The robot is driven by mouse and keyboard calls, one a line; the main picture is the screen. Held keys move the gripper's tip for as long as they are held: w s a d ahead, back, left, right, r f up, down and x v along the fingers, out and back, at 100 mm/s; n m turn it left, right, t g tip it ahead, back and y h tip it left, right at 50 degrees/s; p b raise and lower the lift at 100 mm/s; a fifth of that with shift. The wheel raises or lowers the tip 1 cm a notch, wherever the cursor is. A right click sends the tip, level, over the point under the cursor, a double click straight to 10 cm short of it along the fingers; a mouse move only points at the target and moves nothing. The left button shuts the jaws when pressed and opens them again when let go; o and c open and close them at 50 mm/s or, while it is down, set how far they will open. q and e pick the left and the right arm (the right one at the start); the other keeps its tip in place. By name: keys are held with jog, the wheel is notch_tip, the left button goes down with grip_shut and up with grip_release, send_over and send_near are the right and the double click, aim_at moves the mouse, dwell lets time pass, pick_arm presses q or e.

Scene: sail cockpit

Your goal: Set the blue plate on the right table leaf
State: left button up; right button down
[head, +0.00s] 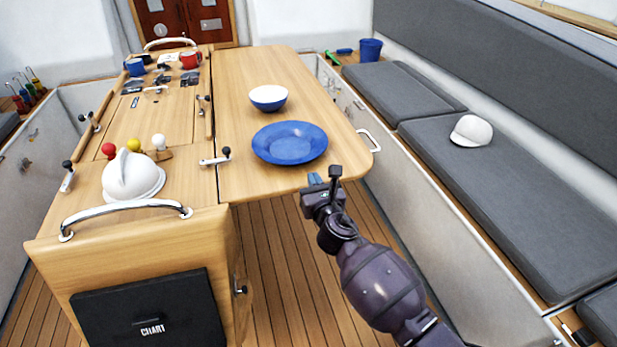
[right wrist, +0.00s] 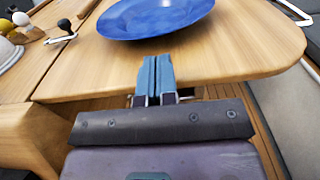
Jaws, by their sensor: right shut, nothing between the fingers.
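The blue plate (head: 290,142) lies flat on the right table leaf (head: 240,92), towards its near end. In the right wrist view the plate (right wrist: 155,16) is at the top, just beyond the fingertips. My right gripper (head: 315,179) is at the near edge of the leaf, short of the plate and apart from it. In the right wrist view its blue fingers (right wrist: 157,68) are together with nothing between them. My left gripper is out of view.
A blue and white bowl (head: 268,97) stands on the leaf behind the plate. A white domed object (head: 132,176) and several coloured balls are on the centre section. Bare wood surrounds the plate.

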jog(key=s+d, duration=0.2)
jog(key=s, duration=0.5)
jog(key=w+a+r+n+y+p, duration=0.1)
jog(key=w+a+r+y, duration=0.2)
jog(key=r, duration=0.7)
jog(key=w+a+r+n+y, duration=0.1)
jog(key=w+a+r, duration=0.2)
jog(key=a+r, duration=0.45)
jog(key=s+d+f+m+g+h, duration=0.45)
jog(key=d+f+g+h, duration=0.2)
jog(key=f+g, duration=0.25)
jog(key=shift+h, duration=0.55)
jog(key=x, duration=0.4)
jog(key=w+r+x, duration=0.1)
jog(key=x, duration=0.6)
jog(key=shift+w+a, duration=0.35)
jog(key=shift+w, duration=0.25)
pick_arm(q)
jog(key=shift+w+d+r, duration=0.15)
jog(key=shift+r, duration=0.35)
pick_arm(e)
jog(key=shift+w, duration=0.6)
